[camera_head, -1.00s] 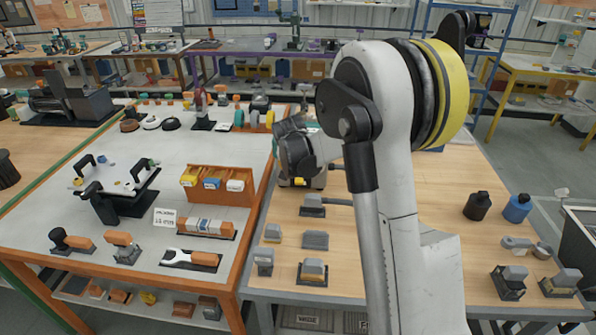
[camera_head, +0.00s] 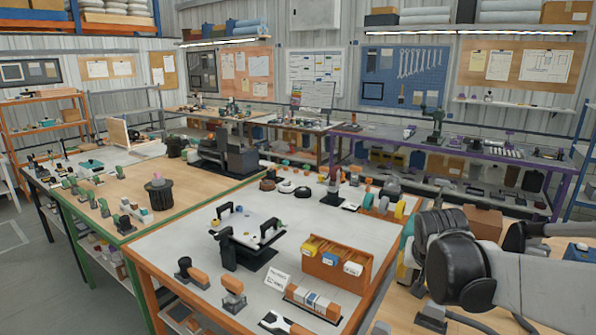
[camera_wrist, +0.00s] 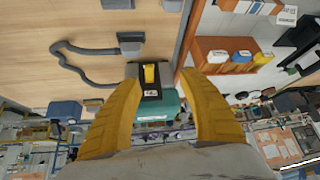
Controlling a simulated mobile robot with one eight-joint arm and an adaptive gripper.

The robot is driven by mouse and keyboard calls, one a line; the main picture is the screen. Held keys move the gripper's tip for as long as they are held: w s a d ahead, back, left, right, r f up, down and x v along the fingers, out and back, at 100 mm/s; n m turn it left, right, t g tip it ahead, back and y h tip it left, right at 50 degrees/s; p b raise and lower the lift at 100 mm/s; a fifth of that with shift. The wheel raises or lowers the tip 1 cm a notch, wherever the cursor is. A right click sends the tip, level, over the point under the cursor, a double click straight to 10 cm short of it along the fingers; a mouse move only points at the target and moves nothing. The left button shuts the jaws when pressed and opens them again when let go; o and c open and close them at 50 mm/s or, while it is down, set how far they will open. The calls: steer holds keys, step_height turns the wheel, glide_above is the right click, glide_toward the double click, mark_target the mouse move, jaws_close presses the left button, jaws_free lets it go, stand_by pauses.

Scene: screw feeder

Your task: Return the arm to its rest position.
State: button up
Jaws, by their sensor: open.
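My gripper (camera_wrist: 163,82) shows in the wrist view with its two yellow fingers spread apart and nothing held between them. A teal and black device with a yellow latch (camera_wrist: 150,88) stands on the wooden bench beyond the fingers, apart from them as far as I can tell. In the head view my arm crosses the lower right, with a dark rounded joint and a grey link. My gripper's fingers do not show in the head view.
A grey-topped bench with an orange frame (camera_head: 190,235) fills the middle of the head view. An orange bin box (camera_head: 335,266) stands on it, also in the wrist view (camera_wrist: 221,42). A grey hose (camera_wrist: 75,62) lies by the device. A green-framed bench (camera_head: 120,190) is at left.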

steer(key=s+a+f+n+b, duration=0.1)
steer(key=s+a, duration=0.2)
steer(key=s, duration=0.4)
steer(key=s+a+f+n+y+b, duration=0.1)
steer(key=s+a+f, duration=0.1)
steer(key=s, duration=0.5)
steer(key=s+a+f+n+y+b, duration=0.1)
steer(key=s+a, duration=0.3)
steer(key=s, duration=0.4)
steer(key=shift+a+f+n+t+b, duration=0.3)
steer(key=shift+a+n+t+b, duration=0.1)
steer(key=shift+n+b, duration=0.15)
steer(key=shift+s+d, duration=0.1)
